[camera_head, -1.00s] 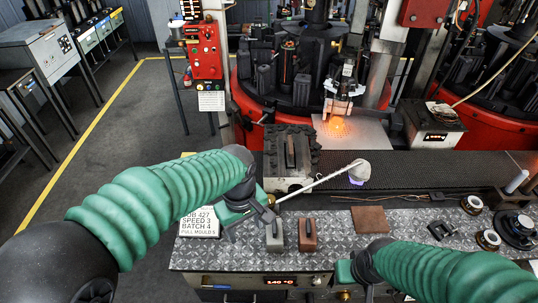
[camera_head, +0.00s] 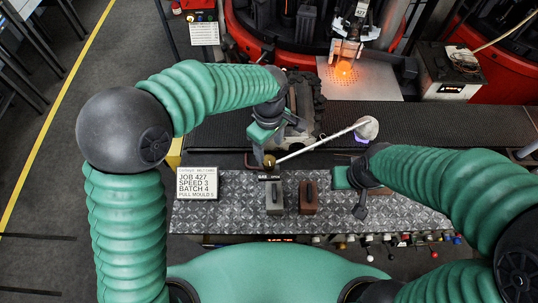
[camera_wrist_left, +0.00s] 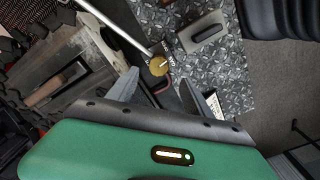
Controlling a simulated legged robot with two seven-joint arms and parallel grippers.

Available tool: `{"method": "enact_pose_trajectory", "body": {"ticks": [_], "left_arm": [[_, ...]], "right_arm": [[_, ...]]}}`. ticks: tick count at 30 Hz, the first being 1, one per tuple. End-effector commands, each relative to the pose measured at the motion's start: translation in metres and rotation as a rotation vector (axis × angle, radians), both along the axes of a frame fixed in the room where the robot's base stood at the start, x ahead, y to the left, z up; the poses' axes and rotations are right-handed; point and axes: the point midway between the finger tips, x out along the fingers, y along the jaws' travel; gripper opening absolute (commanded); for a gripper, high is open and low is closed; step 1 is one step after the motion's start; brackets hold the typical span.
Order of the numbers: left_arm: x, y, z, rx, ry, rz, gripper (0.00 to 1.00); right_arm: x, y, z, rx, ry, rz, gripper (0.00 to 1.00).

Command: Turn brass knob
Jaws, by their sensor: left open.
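The brass knob (camera_head: 269,160) sits at the back edge of the metal-plate bench, beside a small black label and at the near end of a pale rod (camera_head: 318,142). The knob also shows in the left wrist view (camera_wrist_left: 158,65), just beyond and between my fingertips, apart from them. My left gripper (camera_head: 280,138) is open and empty, just behind and above the knob; its two grey fingers show spread in the left wrist view (camera_wrist_left: 156,88). My right gripper (camera_head: 361,209) hangs over the right part of the bench; its jaws are not clear.
A grey block (camera_head: 275,198) and a brown block (camera_head: 308,198) with handles stand in front of the knob. A job card (camera_head: 197,183) stands at left. A dark mould (camera_head: 305,105) lies behind my left gripper, on the conveyor (camera_head: 430,120). A glowing orange spot (camera_head: 344,69) is further back.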

Motion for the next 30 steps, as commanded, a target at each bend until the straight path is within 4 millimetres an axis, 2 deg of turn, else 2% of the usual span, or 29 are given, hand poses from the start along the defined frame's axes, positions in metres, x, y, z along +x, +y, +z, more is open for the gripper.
{"method": "enact_pose_trajectory", "body": {"ticks": [3, 9, 13, 20, 30], "left_arm": [[-0.001, 0.0, -0.03, 0.001, 0.006, 0.0, 0.59], [-0.001, 0.0, -0.063, 0.001, -0.001, 0.0, 0.59], [-0.001, 0.0, -0.071, -0.001, -0.002, 0.0, 0.59], [0.0, 0.0, -0.072, -0.001, -0.002, 0.0, 0.58], [0.0, 0.0, -0.071, -0.001, -0.003, 0.0, 0.13]], "right_arm": [[0.0, 0.0, 0.004, 0.0, 0.0, 0.0, 0.36], [0.0, 0.0, 0.008, 0.0, -0.001, 0.0, 0.36], [0.0, 0.0, 0.008, 0.0, -0.001, 0.0, 0.36], [0.0, 0.0, 0.008, 0.0, 0.0, 0.0, 0.36], [0.0, 0.0, 0.008, 0.0, 0.0, 0.0, 0.36]]}}
